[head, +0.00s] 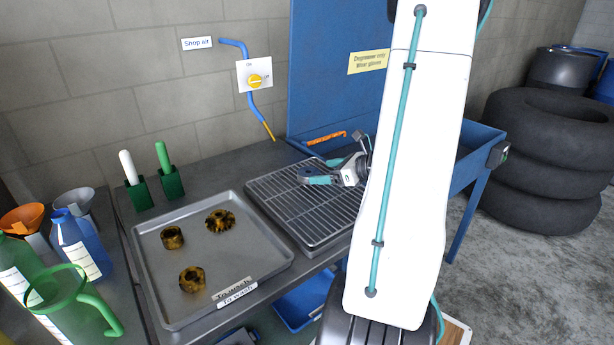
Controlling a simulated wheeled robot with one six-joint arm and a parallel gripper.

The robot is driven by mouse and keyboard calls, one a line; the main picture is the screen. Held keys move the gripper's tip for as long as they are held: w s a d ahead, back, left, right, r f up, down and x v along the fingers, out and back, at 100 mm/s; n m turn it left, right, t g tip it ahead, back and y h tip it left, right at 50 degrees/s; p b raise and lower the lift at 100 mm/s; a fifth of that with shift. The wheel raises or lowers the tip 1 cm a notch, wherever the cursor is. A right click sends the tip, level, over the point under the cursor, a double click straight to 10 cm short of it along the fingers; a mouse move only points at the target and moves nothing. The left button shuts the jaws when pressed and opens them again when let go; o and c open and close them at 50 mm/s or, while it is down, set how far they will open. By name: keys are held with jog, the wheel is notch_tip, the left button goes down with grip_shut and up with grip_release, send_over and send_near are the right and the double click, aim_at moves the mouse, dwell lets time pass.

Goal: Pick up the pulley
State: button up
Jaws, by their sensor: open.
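Three dark, oily parts with yellow-brown smears lie apart on the grey "To wash" tray (235,265). One ring-like part (172,237) is at the back left, a wider part with a toothed-looking rim (220,221) is at the back right, and another ring-like part (192,279) is nearer the front. I cannot tell for sure which one is the pulley. My gripper (320,170), with teal fingertips, is open and empty above the wire rack, to the right of the tray and clear of all three parts. My arm hides part of the rack.
The wire rack (290,215) sits right of the tray. Two green holders with a white-handled (127,165) and a green-handled brush (162,155) stand behind the tray. Bottles (80,245) and funnels crowd the left. A blue basin (480,140) and stacked tyres (550,160) are right.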

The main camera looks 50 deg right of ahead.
aim_at(308, 172)
jog(key=x, duration=0.6)
jog(key=shift+w+a, duration=0.15)
jog(key=shift+w, duration=0.05)
jog(key=shift+r, duration=0.1)
jog(key=c, duration=1.5)
